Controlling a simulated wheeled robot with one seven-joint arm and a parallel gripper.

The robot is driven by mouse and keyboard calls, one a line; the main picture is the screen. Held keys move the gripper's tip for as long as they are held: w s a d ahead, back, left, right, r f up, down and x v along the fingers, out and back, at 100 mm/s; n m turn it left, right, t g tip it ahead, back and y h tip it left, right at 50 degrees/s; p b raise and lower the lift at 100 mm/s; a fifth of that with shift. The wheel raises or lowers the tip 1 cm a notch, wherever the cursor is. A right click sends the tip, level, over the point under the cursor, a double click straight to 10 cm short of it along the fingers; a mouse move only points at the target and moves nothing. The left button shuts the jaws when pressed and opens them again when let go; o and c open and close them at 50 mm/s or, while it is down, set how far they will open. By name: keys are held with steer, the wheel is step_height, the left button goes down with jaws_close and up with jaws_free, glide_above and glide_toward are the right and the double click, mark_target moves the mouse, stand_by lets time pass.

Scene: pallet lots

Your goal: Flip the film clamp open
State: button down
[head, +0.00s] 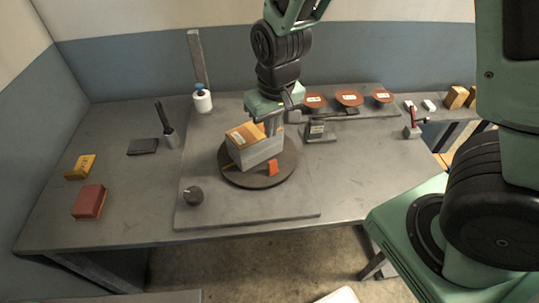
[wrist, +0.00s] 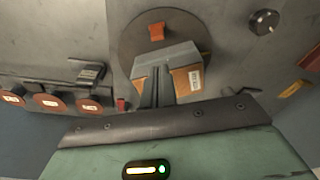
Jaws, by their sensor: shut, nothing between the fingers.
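A small orange piece (head: 272,168), which looks like the film clamp, sits on the round dark turntable (head: 235,178) near its front edge, beside the load. It also shows in the wrist view (wrist: 156,32); I cannot tell whether it is open or closed. The load on the turntable is a grey block (head: 262,153) with a labelled brown carton (head: 243,134) on top. My gripper (head: 273,131) is shut and empty, pointing down at the load's back right. In the wrist view its fingers (wrist: 155,72) hide part of the load. The orange piece is apart from them.
A white roll with a blue top (head: 202,101) stands by a grey post (head: 196,60) at the back. A dark knob (head: 193,196) is at the front left. A grey stand (head: 318,131) and several red-brown discs (head: 348,98) are at the right.

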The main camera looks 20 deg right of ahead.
mark_target(273, 167)
steer(key=f, duration=0.3)
steer(key=w+f, duration=0.1)
steer(key=f, duration=0.6)
steer(key=shift+w+a+p, duration=0.1)
steer(key=shift+w+p, duration=0.05)
steer(key=shift+p, duration=0.25)
